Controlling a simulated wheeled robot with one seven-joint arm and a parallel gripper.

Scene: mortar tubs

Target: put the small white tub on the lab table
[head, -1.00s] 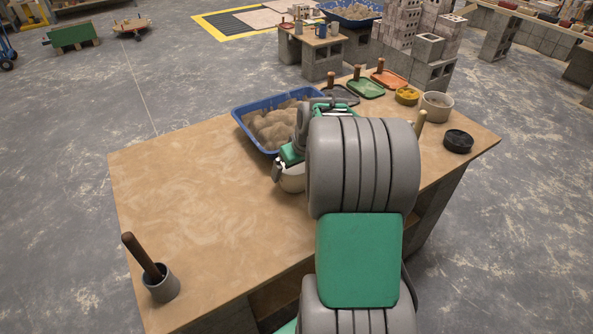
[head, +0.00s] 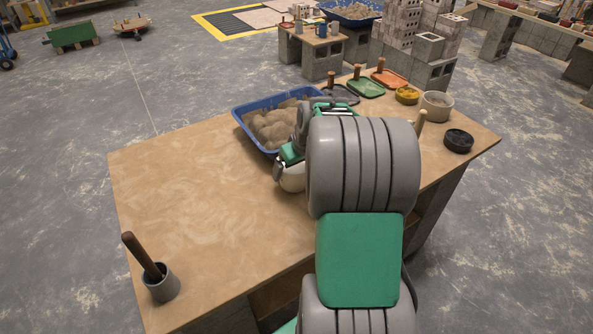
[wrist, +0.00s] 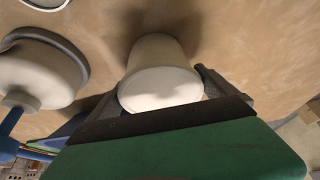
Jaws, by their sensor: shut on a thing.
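The small white tub (wrist: 160,62) is between the fingers of my gripper (wrist: 158,98) in the wrist view, and the gripper is shut on it. In the head view the tub (head: 292,180) shows partly below my gripper (head: 281,168), over the middle of the tan-topped table (head: 190,210). The arm hides its right side. Its shadow falls on the tabletop close by; I cannot tell whether its base touches the wood.
A blue tray (head: 243,121) of sand-coloured lumps lies just behind the gripper. A pale, grey-rimmed vessel (wrist: 38,72) stands beside the tub. A grey cup (head: 162,289) with a brown handle stands front left. The table's left half is otherwise clear.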

